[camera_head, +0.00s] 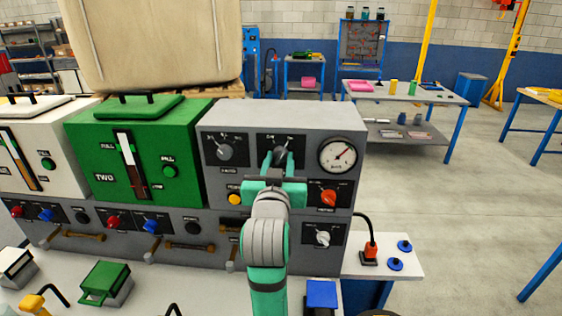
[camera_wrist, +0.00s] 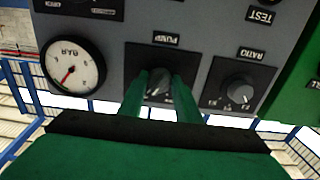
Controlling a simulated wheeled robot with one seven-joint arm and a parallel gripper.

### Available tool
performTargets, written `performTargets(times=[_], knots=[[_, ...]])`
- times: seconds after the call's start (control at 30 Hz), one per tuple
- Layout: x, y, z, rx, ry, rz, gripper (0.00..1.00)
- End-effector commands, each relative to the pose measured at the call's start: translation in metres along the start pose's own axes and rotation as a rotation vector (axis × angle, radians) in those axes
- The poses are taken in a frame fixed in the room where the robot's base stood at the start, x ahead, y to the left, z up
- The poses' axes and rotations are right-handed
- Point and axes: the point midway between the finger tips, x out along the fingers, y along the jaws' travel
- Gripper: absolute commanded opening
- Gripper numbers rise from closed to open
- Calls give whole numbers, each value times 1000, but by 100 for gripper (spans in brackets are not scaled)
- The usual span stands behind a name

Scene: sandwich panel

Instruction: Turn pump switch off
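The pump switch is a grey rotary knob on a black plate, in the top middle of the grey control panel (camera_head: 357,118). In the wrist view, which is upside down, the pump switch (camera_wrist: 157,87) sits under the PUMP label. My gripper (camera_head: 279,160) reaches the panel face at this switch. In the wrist view my gripper's green fingers (camera_wrist: 159,85) stand apart, one on each side of the knob. Whether they touch it is unclear. In the head view the gripper hides most of the knob, and its exact pointing direction is hard to read.
The ratio knob (camera_wrist: 238,93) is beside the pump switch, left of it in the head view. A round gauge (camera_head: 338,156) is on the right. An orange knob (camera_head: 328,197) and a white knob (camera_head: 322,238) are below. A green machine (camera_head: 97,150) stands left.

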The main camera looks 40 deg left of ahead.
Motion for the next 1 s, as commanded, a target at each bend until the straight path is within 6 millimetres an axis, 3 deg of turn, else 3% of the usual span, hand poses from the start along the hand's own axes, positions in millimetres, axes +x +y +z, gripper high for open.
performTargets(times=[0.47,1.0], knots=[[-1,3,0,-84,0,3,8],[-1,3,-1,-548,0,1,8]])
